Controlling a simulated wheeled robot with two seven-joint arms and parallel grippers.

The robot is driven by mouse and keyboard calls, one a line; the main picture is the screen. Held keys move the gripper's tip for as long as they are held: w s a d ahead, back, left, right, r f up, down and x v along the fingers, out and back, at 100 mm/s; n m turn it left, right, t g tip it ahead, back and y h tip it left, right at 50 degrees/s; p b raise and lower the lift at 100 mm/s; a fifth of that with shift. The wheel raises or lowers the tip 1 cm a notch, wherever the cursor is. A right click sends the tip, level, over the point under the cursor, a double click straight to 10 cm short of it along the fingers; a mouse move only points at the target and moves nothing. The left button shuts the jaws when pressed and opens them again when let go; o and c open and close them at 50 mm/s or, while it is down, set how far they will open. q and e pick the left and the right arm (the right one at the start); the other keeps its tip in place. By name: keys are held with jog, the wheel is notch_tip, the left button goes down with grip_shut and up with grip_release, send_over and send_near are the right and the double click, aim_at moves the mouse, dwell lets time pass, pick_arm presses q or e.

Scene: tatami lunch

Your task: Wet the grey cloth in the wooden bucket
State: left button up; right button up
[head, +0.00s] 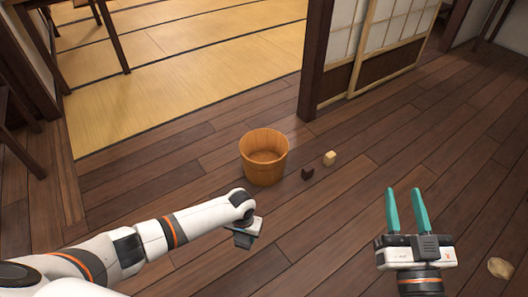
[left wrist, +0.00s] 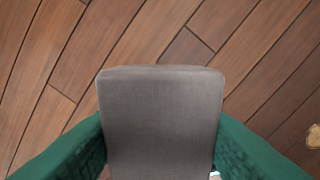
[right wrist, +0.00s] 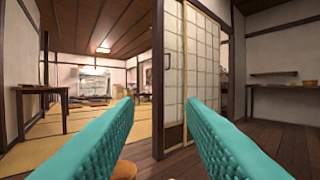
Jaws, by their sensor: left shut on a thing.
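The grey cloth (left wrist: 160,120) is a flat, stiff-looking piece between the green fingers of my left gripper (left wrist: 160,150), which is shut on it. In the head view my left gripper (head: 243,238) hangs over the floor, in front of the bucket and apart from it; its fingers and most of the cloth are hard to make out there. The wooden bucket (head: 264,141) stands upright on the planks, open at the top; whether it holds water is unclear. My right gripper (head: 404,208) is open and empty at the right, its teal fingers apart.
A dark block (head: 307,174) and a pale block (head: 330,158) lie just right of the bucket. A beige piece (head: 500,267) lies at the far right. A dark post (head: 318,62) and sliding screens stand behind. Clear floor surrounds the bucket's left and front.

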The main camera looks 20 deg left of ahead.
pick_arm(q)
jog(key=shift+r, duration=0.3)
jog(key=shift+r+p, duration=0.45)
jog(key=shift+p, duration=0.35)
jog(key=shift+r, duration=0.15)
pick_arm(e)
notch_tip(320, 180, down, 8)
jog(key=s+d+g+h, duration=0.1)
jog(key=g+h, duration=0.1)
jog(key=g, duration=0.3)
jog(key=shift+d+r+g, duration=0.15)
jog(key=shift+d+g, duration=0.1)
jog(key=shift+g, duration=0.05)
